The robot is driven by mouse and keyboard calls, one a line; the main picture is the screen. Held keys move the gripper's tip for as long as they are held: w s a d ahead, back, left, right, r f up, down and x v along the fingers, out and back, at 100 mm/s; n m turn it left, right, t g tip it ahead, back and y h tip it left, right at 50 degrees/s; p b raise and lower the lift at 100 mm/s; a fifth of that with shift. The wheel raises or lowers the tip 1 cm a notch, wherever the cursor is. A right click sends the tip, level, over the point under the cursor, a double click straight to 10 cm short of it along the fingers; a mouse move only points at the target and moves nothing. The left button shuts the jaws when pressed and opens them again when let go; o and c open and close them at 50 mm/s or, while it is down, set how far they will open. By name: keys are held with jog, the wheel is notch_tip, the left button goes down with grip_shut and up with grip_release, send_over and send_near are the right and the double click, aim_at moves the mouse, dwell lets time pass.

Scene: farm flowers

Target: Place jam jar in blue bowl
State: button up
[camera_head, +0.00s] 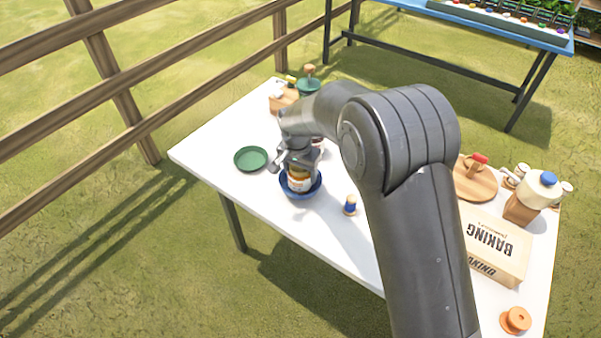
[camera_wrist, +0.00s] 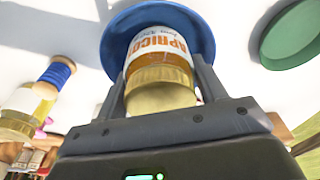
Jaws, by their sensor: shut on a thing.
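The jam jar (camera_wrist: 158,62) has an orange and white label reading "APRICOT" and a gold lid. It is between the two fingers of my gripper (camera_wrist: 160,85), which is shut on it. In the head view the jar (camera_head: 298,181) is upright at the blue bowl (camera_head: 301,193), with my gripper (camera_head: 297,165) above it. In the wrist view the blue bowl (camera_wrist: 198,30) shows behind and around the jar's far end. The jar's base is hidden, so I cannot tell whether it touches the bowl's bottom.
A green plate (camera_head: 251,158) lies left of the bowl. A blue spool (camera_head: 350,206) stands to its right. My arm hides the table's middle.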

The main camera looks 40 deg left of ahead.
jog(key=shift+f, duration=0.35)
jog(key=shift+f, duration=0.15)
jog(key=o, duration=1)
jog(key=r, duration=0.4)
jog(key=s+r, duration=0.1)
jog(key=r, duration=0.7)
jog(key=shift+s+d+r, duration=0.1)
jog(key=shift+s+d, duration=0.05)
jog(key=shift+s, duration=0.1)
